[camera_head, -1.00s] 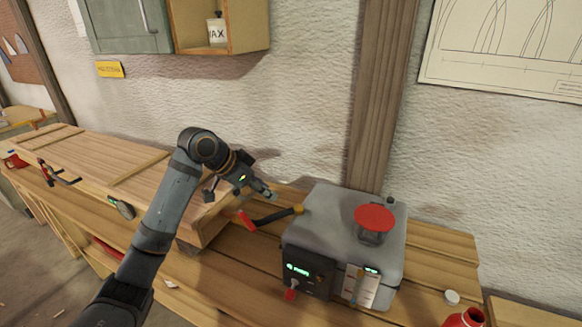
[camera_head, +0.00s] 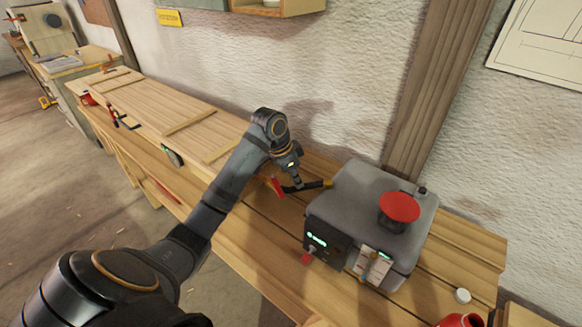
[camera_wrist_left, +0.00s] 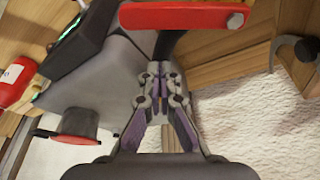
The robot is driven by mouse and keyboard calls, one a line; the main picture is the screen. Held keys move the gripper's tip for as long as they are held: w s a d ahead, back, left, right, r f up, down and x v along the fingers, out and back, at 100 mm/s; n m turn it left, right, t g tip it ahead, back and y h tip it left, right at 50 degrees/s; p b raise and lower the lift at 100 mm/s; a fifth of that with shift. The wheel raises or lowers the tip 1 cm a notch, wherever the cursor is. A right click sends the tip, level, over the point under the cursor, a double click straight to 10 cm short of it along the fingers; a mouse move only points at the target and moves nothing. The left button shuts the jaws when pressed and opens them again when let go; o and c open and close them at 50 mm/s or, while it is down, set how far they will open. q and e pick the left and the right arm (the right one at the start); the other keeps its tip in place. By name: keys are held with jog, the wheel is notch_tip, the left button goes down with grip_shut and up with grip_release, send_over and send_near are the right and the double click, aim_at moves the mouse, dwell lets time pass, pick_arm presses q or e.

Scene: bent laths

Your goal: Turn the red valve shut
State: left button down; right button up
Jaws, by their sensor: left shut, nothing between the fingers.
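A red lever handle (camera_head: 278,186) sits on the end of a black pipe (camera_head: 303,187) from the left side of a grey box (camera_head: 360,190). I take this lever as the red valve. My left gripper (camera_head: 297,182) is shut and empty, pointing down at the black pipe close beside the lever. In the left wrist view, the red lever (camera_wrist_left: 185,15) lies crosswise just beyond my shut fingertips (camera_wrist_left: 160,72). The black pipe (camera_wrist_left: 168,44) is directly ahead of them; I cannot tell whether they touch. My right gripper is not in view.
A round red disc (camera_head: 399,207) stands on top of the grey box. A long wooden box (camera_head: 180,110) lies on the workbench to the left. A white cap (camera_head: 462,296) and a red container (camera_head: 460,320) are at the lower right. The wall is close behind.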

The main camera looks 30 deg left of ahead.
aim_at(277, 186)
pick_arm(q)
jog(key=s+a, duration=0.1)
jog(key=s+a+p, duration=0.1)
jog(key=s, duration=0.1)
jog(key=shift+s+a, duration=0.15)
jog(key=shift+p, duration=0.4)
